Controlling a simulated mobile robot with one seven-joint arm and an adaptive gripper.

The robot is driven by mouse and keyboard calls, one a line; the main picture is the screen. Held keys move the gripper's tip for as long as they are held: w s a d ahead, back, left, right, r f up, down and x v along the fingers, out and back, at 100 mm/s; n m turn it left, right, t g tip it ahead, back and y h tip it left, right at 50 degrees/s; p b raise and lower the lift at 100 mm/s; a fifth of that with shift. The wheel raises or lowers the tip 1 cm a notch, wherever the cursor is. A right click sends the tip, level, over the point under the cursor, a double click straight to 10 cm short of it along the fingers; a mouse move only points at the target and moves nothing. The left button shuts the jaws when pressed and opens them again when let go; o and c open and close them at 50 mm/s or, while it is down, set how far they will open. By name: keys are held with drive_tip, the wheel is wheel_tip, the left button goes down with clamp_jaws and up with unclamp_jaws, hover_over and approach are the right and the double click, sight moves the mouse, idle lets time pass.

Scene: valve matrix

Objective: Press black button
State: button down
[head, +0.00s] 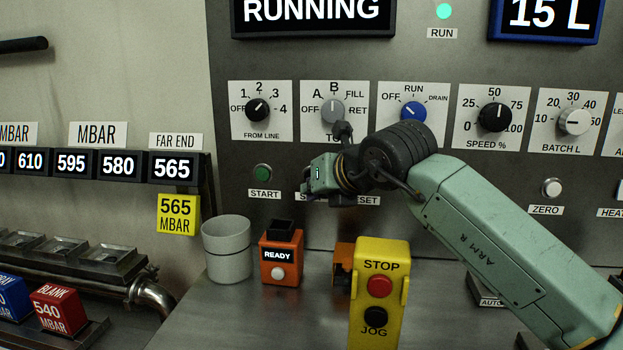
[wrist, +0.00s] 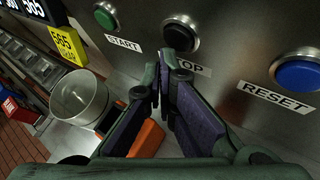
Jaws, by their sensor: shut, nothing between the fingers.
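A black round button (wrist: 180,38) sits in a metal ring on the grey panel, above a label ending in "OP", in the wrist view. My gripper (wrist: 161,76) is shut and empty. Its fingertips are just below this button in the picture and cover part of the label. I cannot tell whether they touch the panel. In the head view my gripper (head: 308,192) is in front of the panel and hides this button. Another black button (head: 375,317), marked JOG, is on a yellow box (head: 396,338) below a red STOP button (head: 379,286).
A green START button (wrist: 105,17) is left of the black button and a blue RESET button (wrist: 297,73) is right. On the bench stand a grey cup (head: 227,250) and an orange READY box (head: 281,254). Knobs line the panel above.

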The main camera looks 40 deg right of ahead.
drive_tip(key=shift+w+d, duration=0.2)
drive_tip(key=shift+w+d, duration=0.3)
drive_tip(key=shift+d, duration=0.05)
idle(0.8)
drive_tip(key=shift+s+f, duration=0.1)
drive_tip(key=shift+s+a+b, duration=0.5)
drive_tip(key=shift+a+b, duration=0.15)
drive_tip(key=shift+b, duration=0.15)
drive_tip(key=shift+s+a+b, duration=1.5)
drive_tip(key=shift+s+a, duration=0.15)
drive_tip(key=shift+a, duration=0.25)
